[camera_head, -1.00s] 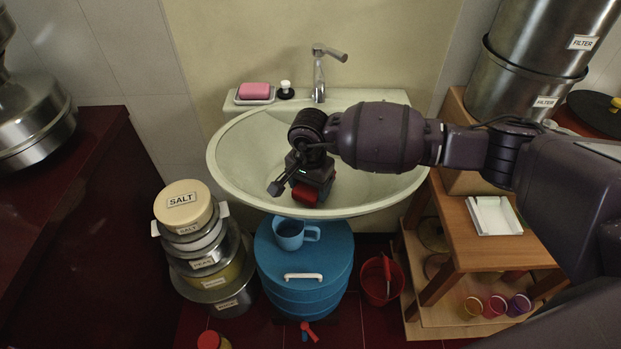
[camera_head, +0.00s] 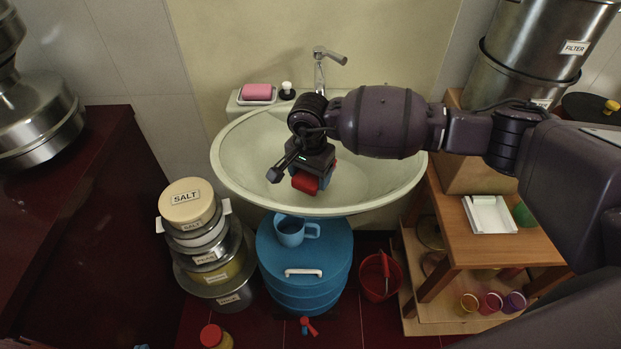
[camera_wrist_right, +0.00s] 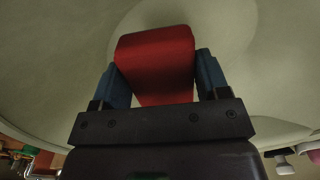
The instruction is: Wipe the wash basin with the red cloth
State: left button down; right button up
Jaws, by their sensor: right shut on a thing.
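The wash basin (camera_head: 245,165) is a pale, wide oval bowl against the wall, with a tap (camera_head: 320,70) at its back. My right gripper (camera_head: 312,180) is over the front middle of the bowl and points down. It is shut on the red cloth (camera_head: 306,183). In the right wrist view the cloth (camera_wrist_right: 155,62) sits between the two blue fingers, with the pale basin surface (camera_wrist_right: 65,65) behind it. I cannot tell whether the cloth touches the basin. My arm hides the right back part of the basin. My left gripper is not in view.
Pink soap (camera_head: 258,91) lies in a dish on the basin's back ledge. A blue drum (camera_head: 290,265) with a blue mug (camera_head: 291,231) stands below the front rim. Stacked tins (camera_head: 187,197) stand at left, a wooden table (camera_head: 500,250) at right, and a red bucket (camera_head: 378,275) between.

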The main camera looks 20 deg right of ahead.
aim_at(310, 175)
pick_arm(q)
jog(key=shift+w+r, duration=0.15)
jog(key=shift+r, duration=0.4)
pick_arm(e)
jog(key=shift+r, duration=0.9)
pick_arm(q)
jog(key=shift+p, duration=0.3)
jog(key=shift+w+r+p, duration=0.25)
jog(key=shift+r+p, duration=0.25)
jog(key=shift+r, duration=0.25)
pick_arm(e)
jog(key=shift+r, duration=1.5)
